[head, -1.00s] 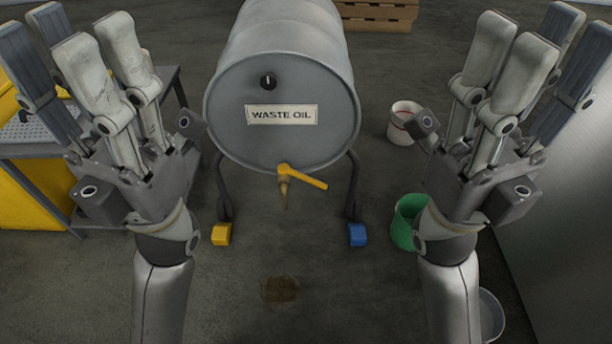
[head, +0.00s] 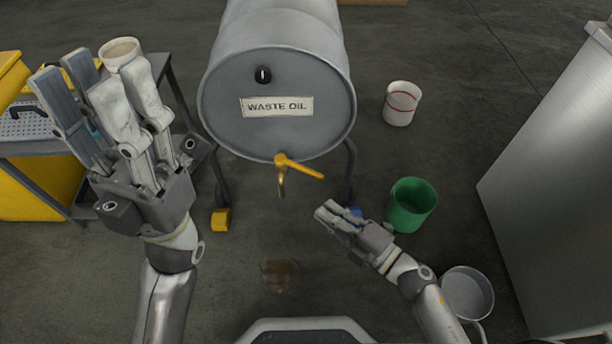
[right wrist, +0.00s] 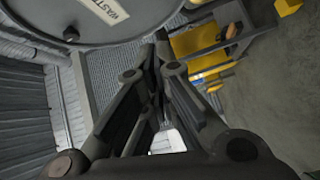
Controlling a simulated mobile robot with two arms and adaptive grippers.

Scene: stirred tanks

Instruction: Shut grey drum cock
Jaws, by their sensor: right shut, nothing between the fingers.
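The grey drum (head: 325,115), labelled "WASTE OIL", lies on its side on a stand. Its cock (head: 282,172) is at the bottom of the front face, with a brass spout pointing down and an orange lever (head: 304,170) sticking out to the right and slightly down. My right gripper (head: 327,212) is shut and empty, below and right of the lever, apart from it. In the right wrist view the drum face (right wrist: 45,22) fills the upper left; I cannot make out the cock there. My left gripper (head: 95,75) is open and empty, fingers up, left of the drum.
A green bucket (head: 413,205), a white bucket (head: 400,104) and a grey pan (head: 467,292) stand to the right. A metal cabinet (head: 560,180) bounds the right side. A cart (head: 35,150) stands at left. A dark stain (head: 280,274) marks the floor below the cock.

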